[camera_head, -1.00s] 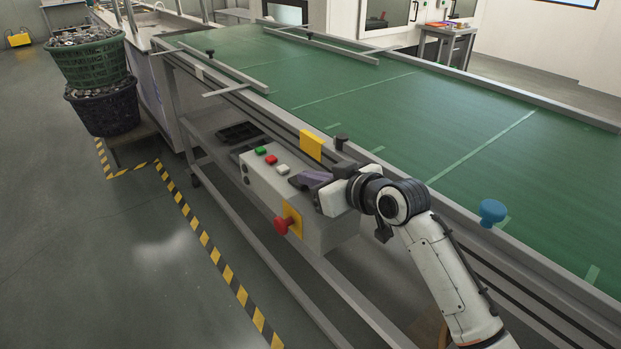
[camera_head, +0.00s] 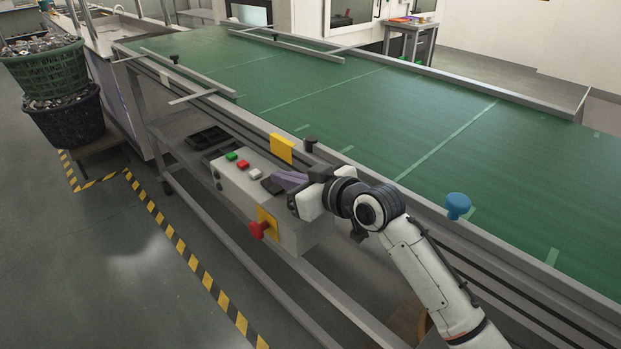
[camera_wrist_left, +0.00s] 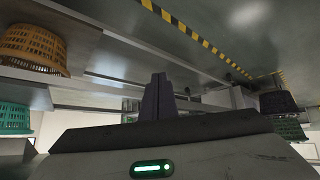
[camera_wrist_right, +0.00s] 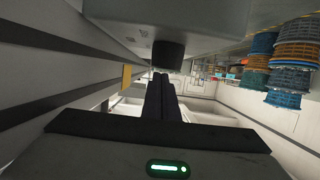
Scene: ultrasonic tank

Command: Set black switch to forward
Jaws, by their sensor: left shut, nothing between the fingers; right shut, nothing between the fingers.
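The grey control box (camera_head: 237,197) hangs on the conveyor's near side, with green (camera_head: 231,156), red (camera_head: 243,165) and white (camera_head: 255,174) buttons on top. My right gripper (camera_head: 280,179) is shut and empty over the box top, just right of the white button. In the right wrist view a black knob, seemingly the black switch (camera_wrist_right: 168,54), stands out from the box right by the shut fingertips (camera_wrist_right: 160,78). I cannot tell whether they touch it or which way it is set. My left gripper (camera_wrist_left: 158,78) is shut and empty, outside the head view.
A red knob (camera_head: 258,229) on a yellow plate sticks out of the box's front. Stacked baskets (camera_head: 48,75) stand far left.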

